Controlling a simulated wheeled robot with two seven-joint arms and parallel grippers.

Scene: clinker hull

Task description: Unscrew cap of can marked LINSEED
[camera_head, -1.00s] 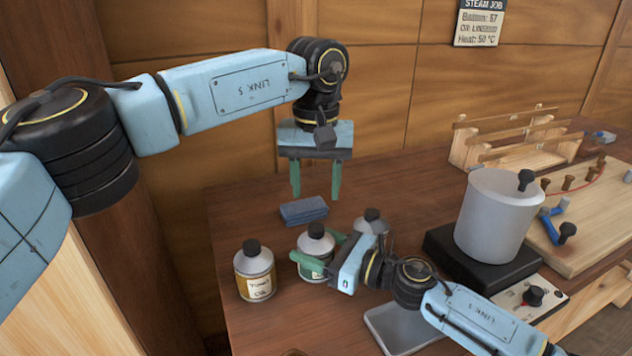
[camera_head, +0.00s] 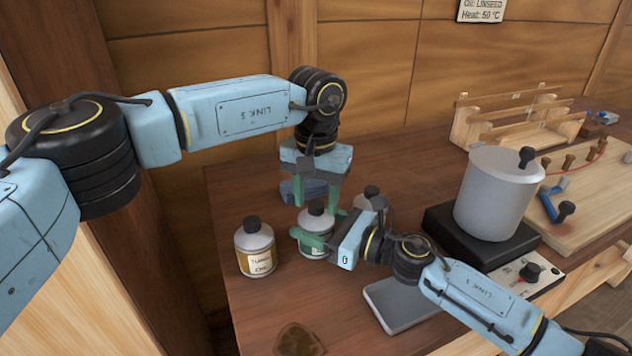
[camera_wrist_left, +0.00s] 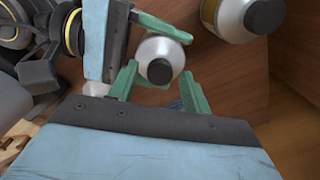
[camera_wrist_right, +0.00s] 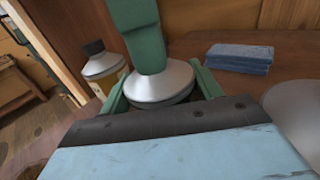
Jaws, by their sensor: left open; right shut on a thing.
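A grey metal can with a dark cap (camera_head: 316,207) and a greenish label stands in the middle of the row; I cannot read its label. My right gripper (camera_head: 318,224) is shut around this can's body, also seen in the right wrist view (camera_wrist_right: 160,82). My left gripper (camera_head: 316,200) points down from above and is open, its fingers on either side of the cap. In the left wrist view the cap (camera_wrist_left: 160,71) lies between the open fingertips. In the right wrist view a left finger hides the cap.
Another can (camera_head: 371,198) is partly hidden behind my right gripper. A blue block (camera_head: 303,190) lies behind. A grey tray (camera_head: 400,303), a pot (camera_head: 498,195) on a black hotplate and a wall note (camera_head: 482,8) are to the right.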

